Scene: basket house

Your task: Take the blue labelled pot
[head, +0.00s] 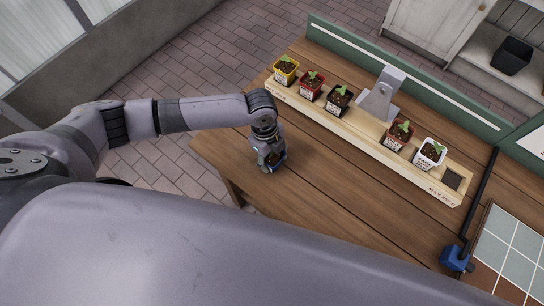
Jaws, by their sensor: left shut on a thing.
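My left gripper (268,158) is low at the left end of the wooden table (330,200), in front of the plant rack. It is shut on a small pot (277,158) with dark soil and a bluish edge. The fingers hide most of this pot, so its label cannot be read, and I cannot tell whether it touches the table. No blue pot shows in the rack (365,133). My right gripper is not in view.
The rack holds a yellow pot (285,73), a red pot (311,88), a black pot (339,102), a dark red pot (397,138) and a white pot (429,154). The table's front middle is clear.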

